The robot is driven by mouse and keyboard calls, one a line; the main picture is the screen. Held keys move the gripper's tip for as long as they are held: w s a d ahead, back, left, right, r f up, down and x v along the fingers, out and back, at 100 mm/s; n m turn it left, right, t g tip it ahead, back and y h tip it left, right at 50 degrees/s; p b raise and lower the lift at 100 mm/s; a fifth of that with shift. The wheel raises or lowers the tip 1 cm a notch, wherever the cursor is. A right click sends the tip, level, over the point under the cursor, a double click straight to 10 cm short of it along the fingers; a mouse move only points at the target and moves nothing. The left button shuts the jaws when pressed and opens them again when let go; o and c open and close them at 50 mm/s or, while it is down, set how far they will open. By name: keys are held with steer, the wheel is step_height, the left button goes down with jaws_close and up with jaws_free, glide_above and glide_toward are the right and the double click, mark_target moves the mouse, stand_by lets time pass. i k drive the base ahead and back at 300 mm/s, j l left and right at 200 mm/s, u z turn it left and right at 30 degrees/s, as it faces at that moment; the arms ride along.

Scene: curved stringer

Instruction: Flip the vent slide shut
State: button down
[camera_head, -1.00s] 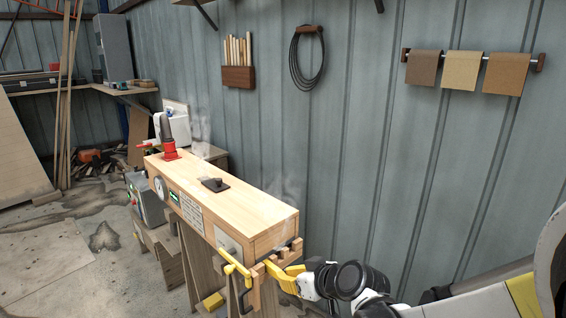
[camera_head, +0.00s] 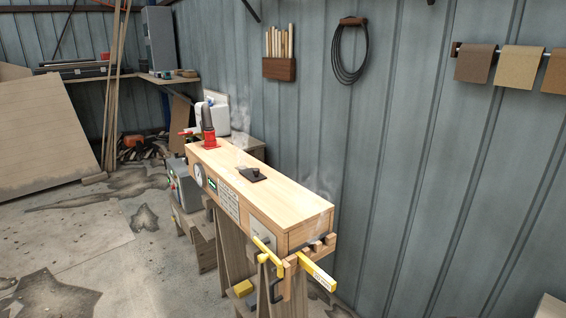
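A long pale wooden steam box (camera_head: 250,188) stands on trestles in the middle of the view, with faint steam at its near and far ends. A small dark plate with a raised knob (camera_head: 253,174) lies flat on its top; it looks like the vent slide, but whether the vent is open or shut I cannot tell. A red-based dark fitting (camera_head: 209,135) stands upright at the box's far end. My gripper is not in view.
Yellow clamp bars (camera_head: 317,274) stick out at the box's near end. A round gauge (camera_head: 198,176) and label plates are on its left side. The metal wall runs close along the right. Open floor (camera_head: 90,235) lies to the left.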

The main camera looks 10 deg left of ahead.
mark_target(254, 175)
steer(key=i+j, duration=0.1)
steer(key=j, duration=0.25)
steer(key=i+j+u, duration=0.15)
steer(key=j, duration=0.55)
steer(key=i+j+u, duration=0.15)
steer(key=j, duration=0.2)
